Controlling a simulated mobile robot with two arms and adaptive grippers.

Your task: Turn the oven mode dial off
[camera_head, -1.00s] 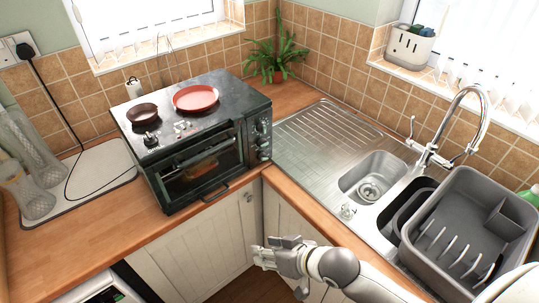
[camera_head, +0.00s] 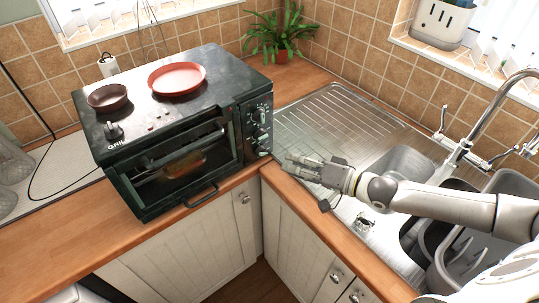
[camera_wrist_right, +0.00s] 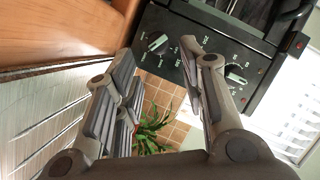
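A black tabletop oven (camera_head: 165,125) stands on the wooden counter. Its dials (camera_head: 261,117) run down the right side of its front. In the right wrist view one dial (camera_wrist_right: 158,42) is near the top middle and another dial (camera_wrist_right: 236,73) is at the right, both with pale grips. I cannot tell which is the mode dial, and their labels are too small to read. My right gripper (camera_head: 290,167) is open and empty, over the counter edge and drainer, to the right of and below the dials. In its wrist view the fingers (camera_wrist_right: 165,65) are spread, apart from both dials. My left gripper is out of view.
A brown dish (camera_head: 108,97) and a red pan (camera_head: 177,78) sit on the oven top. A potted plant (camera_head: 280,35) stands in the back corner.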

